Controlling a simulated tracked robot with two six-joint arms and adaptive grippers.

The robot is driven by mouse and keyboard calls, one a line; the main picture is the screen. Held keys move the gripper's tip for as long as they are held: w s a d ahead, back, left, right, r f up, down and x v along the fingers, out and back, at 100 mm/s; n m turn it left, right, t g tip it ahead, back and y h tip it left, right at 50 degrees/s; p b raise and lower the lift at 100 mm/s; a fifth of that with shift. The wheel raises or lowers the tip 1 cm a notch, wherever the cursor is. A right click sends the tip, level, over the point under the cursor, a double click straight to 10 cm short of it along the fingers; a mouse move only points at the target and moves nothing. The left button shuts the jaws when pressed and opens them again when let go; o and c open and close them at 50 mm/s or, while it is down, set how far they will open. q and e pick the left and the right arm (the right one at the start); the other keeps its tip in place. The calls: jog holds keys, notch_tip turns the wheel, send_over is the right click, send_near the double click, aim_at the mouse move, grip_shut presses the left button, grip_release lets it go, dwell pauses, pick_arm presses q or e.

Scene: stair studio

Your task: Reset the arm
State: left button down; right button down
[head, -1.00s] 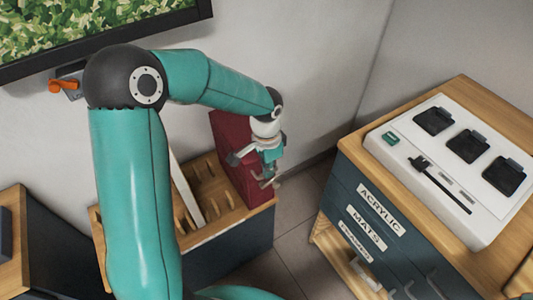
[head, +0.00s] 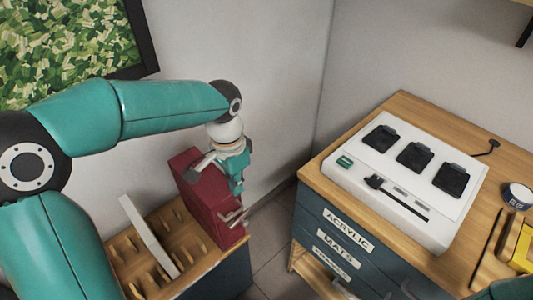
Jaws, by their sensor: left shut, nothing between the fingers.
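My left arm comes in from the left, and its gripper (head: 236,190) hangs pointing down at the middle of the head view. The gripper is shut and empty. It is in front of a dark red case (head: 198,190) and covers part of it; I cannot tell whether they touch.
The red case stands in a slotted wooden rack (head: 147,240) beside a thin white panel (head: 150,238). At right, a labelled drawer cabinet (head: 318,172) carries a white charging station (head: 400,180), a tape roll (head: 517,196) and a yellow item (head: 522,245). A framed picture (head: 70,50) hangs upper left.

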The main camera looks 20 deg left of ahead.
pick_arm(q)
jog(key=s+d+f+n+h, duration=0.15)
jog(key=d+f, duration=0.25)
jog(key=f, duration=0.6)
jog(key=s+d+f+n+h, duration=0.15)
jog(key=d+f, duration=0.35)
jog(key=f, duration=0.6)
jog(key=s+d+f+n, duration=0.3)
jog(key=s+f, duration=0.6)
jog(key=f, duration=0.1)
jog(key=shift+s+d+f+n+t+h, duration=0.15)
jog(key=shift+s+f+n+t+h, duration=0.15)
jog(key=shift+s+f+n+t, duration=0.1)
jog(key=shift+w+d, duration=0.1)
jog(key=shift+w, duration=0.05)
